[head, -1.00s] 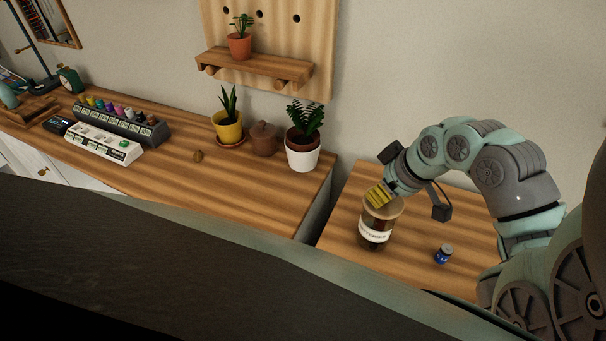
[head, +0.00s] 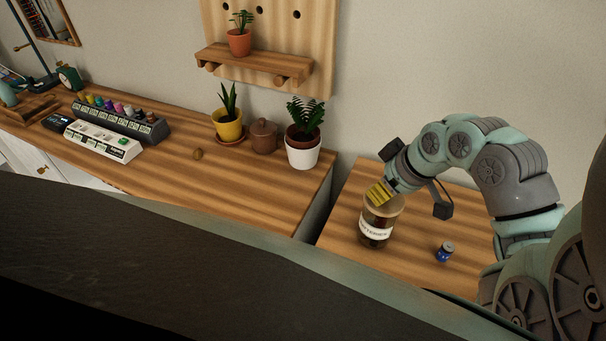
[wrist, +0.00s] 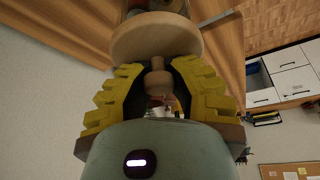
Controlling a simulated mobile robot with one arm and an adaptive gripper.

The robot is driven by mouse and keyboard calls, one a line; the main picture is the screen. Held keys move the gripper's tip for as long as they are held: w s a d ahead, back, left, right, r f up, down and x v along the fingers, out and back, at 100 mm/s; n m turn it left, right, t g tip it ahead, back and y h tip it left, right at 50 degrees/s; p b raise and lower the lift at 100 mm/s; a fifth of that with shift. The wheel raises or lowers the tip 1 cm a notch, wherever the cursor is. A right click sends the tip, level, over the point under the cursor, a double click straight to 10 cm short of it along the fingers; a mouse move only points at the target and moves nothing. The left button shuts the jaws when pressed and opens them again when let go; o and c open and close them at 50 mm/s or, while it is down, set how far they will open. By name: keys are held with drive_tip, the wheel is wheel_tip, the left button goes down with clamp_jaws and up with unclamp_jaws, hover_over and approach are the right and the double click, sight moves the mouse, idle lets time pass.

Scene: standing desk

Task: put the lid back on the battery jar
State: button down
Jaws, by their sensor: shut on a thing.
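The battery jar (head: 376,232), clear with a white label and dark contents, stands upright on the right-hand wooden desk section. My gripper (head: 379,194) is over its top, with yellow fingers pointing down. In the wrist view, my gripper (wrist: 158,82) is shut on the knob of the round wooden lid (wrist: 155,38). The lid's disc lies just beyond the fingertips, and part of the jar (wrist: 152,7) shows behind it. In the head view the lid (head: 394,207) is at the jar's mouth. I cannot tell whether it is fully seated.
A small blue bottle (head: 445,252) stands right of the jar. A gap separates this desk section from the longer desk (head: 255,195), which holds a white-potted plant (head: 303,152), a brown pot (head: 264,137), a yellow-potted plant (head: 228,126) and racks (head: 104,142). Bare wood lies around the jar.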

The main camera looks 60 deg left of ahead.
idle(0.4)
drive_tip(key=shift+c, duration=1.2)
unclamp_jaws()
drive_tip(key=shift+r+p, duration=2.2)
drive_tip(key=shift+r, duration=1.35)
drive_tip(key=shift+c, duration=0.3)
clamp_jaws()
drive_tip(key=shift+f, duration=0.25)
